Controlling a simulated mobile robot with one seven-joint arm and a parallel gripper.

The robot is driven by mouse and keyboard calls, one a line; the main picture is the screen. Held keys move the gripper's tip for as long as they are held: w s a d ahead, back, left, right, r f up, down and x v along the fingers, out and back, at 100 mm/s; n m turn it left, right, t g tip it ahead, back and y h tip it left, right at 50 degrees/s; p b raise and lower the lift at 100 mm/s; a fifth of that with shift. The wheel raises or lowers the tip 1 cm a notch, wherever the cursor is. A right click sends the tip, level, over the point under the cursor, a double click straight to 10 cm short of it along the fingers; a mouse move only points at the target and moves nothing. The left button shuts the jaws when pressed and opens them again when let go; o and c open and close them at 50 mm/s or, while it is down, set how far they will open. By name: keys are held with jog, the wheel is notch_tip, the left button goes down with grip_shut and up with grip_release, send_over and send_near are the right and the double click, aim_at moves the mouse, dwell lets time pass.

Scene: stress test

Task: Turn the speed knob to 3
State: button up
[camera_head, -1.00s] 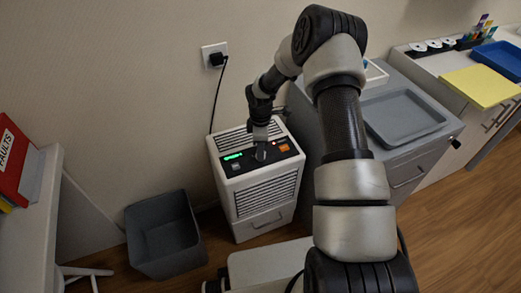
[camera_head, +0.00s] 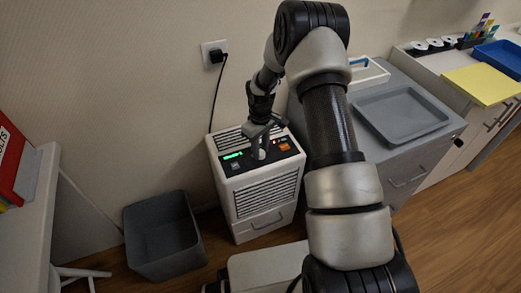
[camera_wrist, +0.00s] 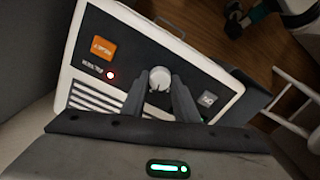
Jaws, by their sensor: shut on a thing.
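The white machine (camera_head: 262,190) stands on the floor against the wall, with a dark control panel on its top. The speed knob (camera_wrist: 159,78) is a round light-coloured knob in the middle of that panel. My gripper (camera_head: 259,153) reaches down to the panel; in the wrist view its two fingers (camera_wrist: 160,90) close on either side of the knob. The knob's number marks cannot be read. An orange button (camera_wrist: 103,46) and a red light (camera_wrist: 110,75) sit on one side of the knob, a grey button (camera_wrist: 207,99) on the other. A green display (camera_head: 233,156) is lit.
A grey bin (camera_head: 164,238) stands on the floor left of the machine. A grey cabinet with a tray (camera_head: 402,132) stands close on its right. A black plug (camera_head: 216,57) and cord run down the wall behind. A white desk (camera_head: 32,215) is at the far left.

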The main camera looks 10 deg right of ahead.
jog(key=m, duration=0.7)
jog(key=shift+b, duration=0.35)
jog(key=m, duration=0.4)
jog(key=shift+m, duration=1.8)
jog(key=o, duration=1.1)
jog(key=shift+c, duration=0.2)
notch_tip(320, 180, up, 17)
jog(key=p, duration=0.3)
jog(key=shift+r+p, duration=0.2)
jog(key=shift+p, duration=0.2)
